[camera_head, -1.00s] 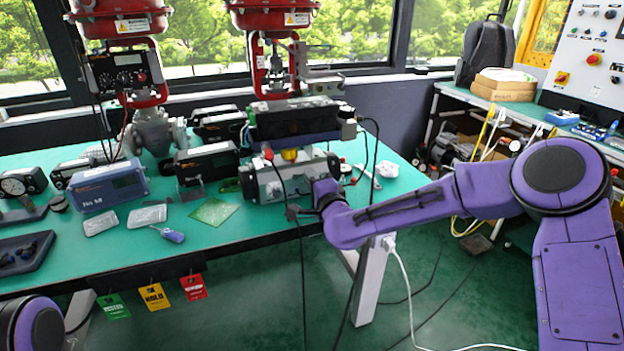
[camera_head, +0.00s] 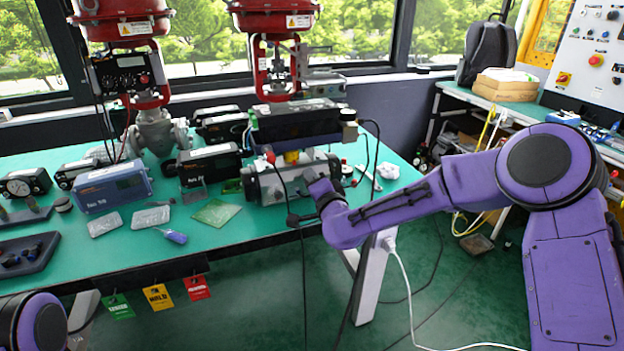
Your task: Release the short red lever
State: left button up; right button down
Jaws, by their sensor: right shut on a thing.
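My right gripper (camera_head: 300,197) is at the front of the silver cylindrical actuator (camera_head: 265,184), under the black box of the valve positioner (camera_head: 296,120). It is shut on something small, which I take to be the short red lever. The jaws are small here and the contact is hidden by the wrist and the dark cables. A small red tip (camera_head: 270,158) shows above the actuator's left part, and I cannot tell whether it belongs to that lever. My left arm shows only as a purple joint in the bottom left corner; its gripper is out of view.
The green bench (camera_head: 240,232) holds a blue-grey box (camera_head: 113,187), dark instruments, a green card (camera_head: 216,212) and a screwdriver (camera_head: 172,236). Thin black cables (camera_head: 283,192) hang close to my right gripper. Coloured tags (camera_head: 157,297) hang from the bench's front edge.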

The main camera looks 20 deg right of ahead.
jog(key=c, duration=1.2)
grip_release()
jog(key=s, duration=0.5)
jog(key=s+b, duration=0.1)
jog(key=s, duration=0.4)
jog(key=shift+s+d+r, duration=0.1)
jog(key=shift+s+d, duration=0.1)
jog(key=shift+s, duration=0.1)
